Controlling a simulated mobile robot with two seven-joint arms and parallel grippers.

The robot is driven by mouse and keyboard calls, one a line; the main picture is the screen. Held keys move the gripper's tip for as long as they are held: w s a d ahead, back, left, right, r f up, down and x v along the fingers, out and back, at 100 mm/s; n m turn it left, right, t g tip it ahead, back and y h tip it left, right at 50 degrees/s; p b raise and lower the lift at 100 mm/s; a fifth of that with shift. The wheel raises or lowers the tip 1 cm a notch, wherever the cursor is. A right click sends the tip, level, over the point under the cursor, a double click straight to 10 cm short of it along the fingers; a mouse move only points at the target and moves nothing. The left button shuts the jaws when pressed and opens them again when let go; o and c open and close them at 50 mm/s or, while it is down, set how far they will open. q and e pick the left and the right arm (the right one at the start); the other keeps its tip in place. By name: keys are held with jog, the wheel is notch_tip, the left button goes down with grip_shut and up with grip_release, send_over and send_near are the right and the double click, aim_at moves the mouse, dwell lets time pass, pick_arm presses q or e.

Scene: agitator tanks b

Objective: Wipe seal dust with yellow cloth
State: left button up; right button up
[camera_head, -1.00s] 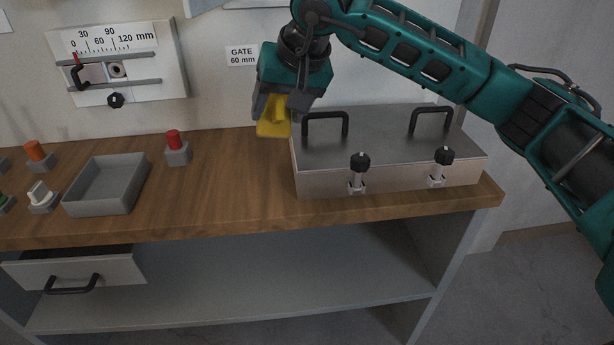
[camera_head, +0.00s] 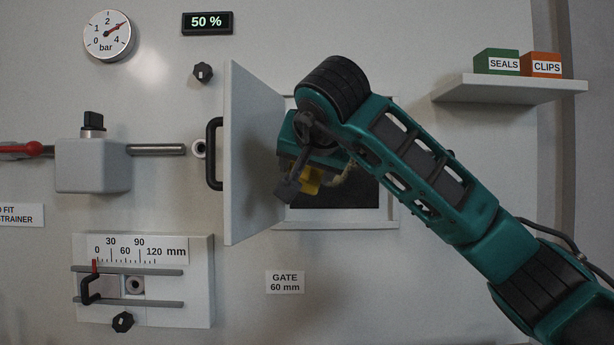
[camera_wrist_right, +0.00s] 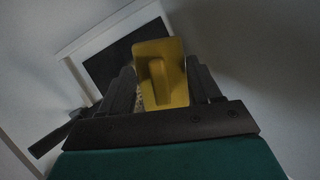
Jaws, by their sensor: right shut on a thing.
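My right gripper (camera_head: 299,187) is shut on the yellow cloth (camera_head: 312,178) and holds it in front of an open wall hatch, beside the inner face of its door (camera_head: 254,150). In the right wrist view the cloth (camera_wrist_right: 165,72) is a yellow pad with a raised grip between the two fingers (camera_wrist_right: 163,98). The dark hatch opening (camera_head: 350,194) is partly hidden behind my right arm. A pale, curved strip (camera_head: 346,175) shows beside the gripper at the opening; I cannot tell whether the cloth touches it. Seal dust cannot be made out. My left gripper is out of view.
The hatch door stands out from the wall, left of my gripper, with a black handle (camera_head: 214,153). A valve block (camera_head: 92,165) and gate scale (camera_head: 143,280) are further left. A shelf (camera_head: 510,90) with SEALS (camera_head: 497,62) and CLIPS (camera_head: 541,65) boxes is upper right.

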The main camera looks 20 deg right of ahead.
jog(key=shift+w+d+r, duration=0.15)
jog(key=shift+w, duration=0.3)
jog(key=w+p, duration=0.1)
jog(key=w+d+p, duration=0.1)
jog(key=w, duration=0.1)
jog(key=shift+w, duration=0.15)
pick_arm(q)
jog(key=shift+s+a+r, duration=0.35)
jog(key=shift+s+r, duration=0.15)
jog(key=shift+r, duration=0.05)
pick_arm(e)
jog(key=shift+w+d, duration=0.15)
jog(key=shift+w, duration=0.5)
pick_arm(q)
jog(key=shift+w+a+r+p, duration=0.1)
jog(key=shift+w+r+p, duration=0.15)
jog(key=shift+p, duration=0.2)
pick_arm(e)
jog(key=shift+w, duration=0.15)
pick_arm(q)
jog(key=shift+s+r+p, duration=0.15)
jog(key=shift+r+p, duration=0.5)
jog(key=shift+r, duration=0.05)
pick_arm(e)
jog(key=shift+w+d, duration=0.2)
jog(key=shift+w, duration=0.4)
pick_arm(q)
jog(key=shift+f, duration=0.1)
